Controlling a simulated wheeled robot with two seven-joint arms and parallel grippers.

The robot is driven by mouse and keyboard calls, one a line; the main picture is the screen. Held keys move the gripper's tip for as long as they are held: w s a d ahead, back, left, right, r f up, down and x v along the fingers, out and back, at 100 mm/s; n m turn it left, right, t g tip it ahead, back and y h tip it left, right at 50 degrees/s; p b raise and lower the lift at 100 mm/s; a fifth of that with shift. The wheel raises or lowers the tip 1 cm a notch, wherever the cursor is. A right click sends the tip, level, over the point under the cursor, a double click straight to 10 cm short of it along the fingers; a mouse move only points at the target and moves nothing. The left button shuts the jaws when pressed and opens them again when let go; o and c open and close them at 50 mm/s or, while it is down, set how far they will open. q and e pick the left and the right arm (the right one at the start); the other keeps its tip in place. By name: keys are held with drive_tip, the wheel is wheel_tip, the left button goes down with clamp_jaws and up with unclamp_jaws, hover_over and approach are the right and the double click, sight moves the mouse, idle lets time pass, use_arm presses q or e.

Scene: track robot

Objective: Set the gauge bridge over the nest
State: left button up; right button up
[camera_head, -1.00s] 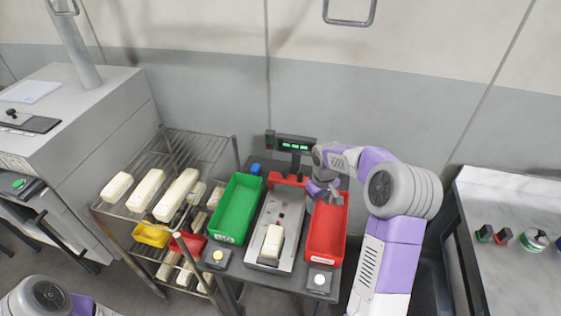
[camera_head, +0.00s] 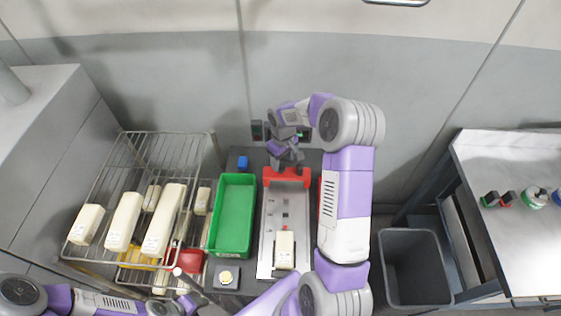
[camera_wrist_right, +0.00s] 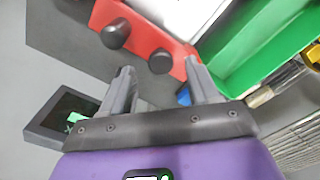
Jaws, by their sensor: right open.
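The red gauge bridge (camera_head: 287,179) stands across the far end of the long grey plate, which I take for the nest (camera_head: 270,232). The right wrist view shows the red bridge (camera_wrist_right: 140,35) close up, with two dark knobs. A cream block (camera_head: 285,246) sits at the plate's near end. My right gripper (camera_head: 287,160) is above and just behind the bridge. In the right wrist view my right gripper (camera_wrist_right: 163,80) has its fingers apart with nothing between them, near the knobs. My left gripper (camera_head: 168,306) is low at the bottom edge, partly cut off.
A green bin (camera_head: 235,217) stands left of the plate. My right arm mostly hides the red bin on the right. A display (camera_head: 304,134) is behind the bridge. A wire rack (camera_head: 130,160) with cream blocks is at left, a grey waste bin (camera_head: 410,262) at right.

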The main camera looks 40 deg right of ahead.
sight(281, 166)
drive_tip(key=f, duration=0.2)
drive_tip(key=shift+w+f, duration=0.35)
drive_tip(key=shift+s+f, duration=0.2)
drive_tip(key=shift+f, duration=0.05)
drive_tip(key=shift+w, duration=0.1)
clamp_jaws()
